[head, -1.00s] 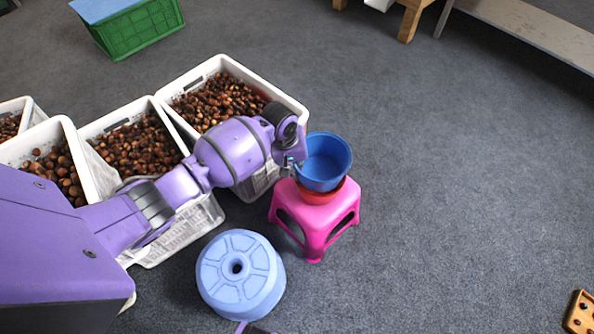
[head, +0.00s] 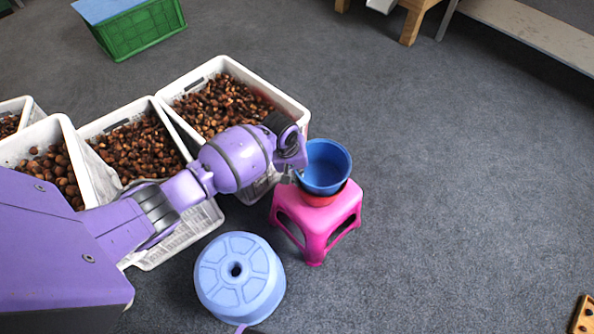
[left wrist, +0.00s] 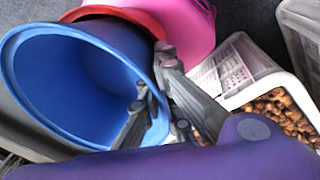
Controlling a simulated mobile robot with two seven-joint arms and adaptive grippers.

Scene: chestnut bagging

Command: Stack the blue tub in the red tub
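The blue tub (head: 328,163) is above the pink stool, overlapping the red tub (head: 322,200), whose rim shows just below it. The blue tub fills the left of the left wrist view (left wrist: 45,75), tilted in that picture, with a strip of the red tub (left wrist: 125,14) behind it. My left gripper (left wrist: 152,80) is shut on the blue tub's rim, one finger inside the wall and one outside. How deep the blue tub sits in the red one is hidden.
The pink stool (head: 318,228) carries the red tub. A light blue round stool (head: 240,275) stands in front of it. White crates of chestnuts (head: 294,104) lie on the left beside my arm. A green crate (head: 130,35) is at the back.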

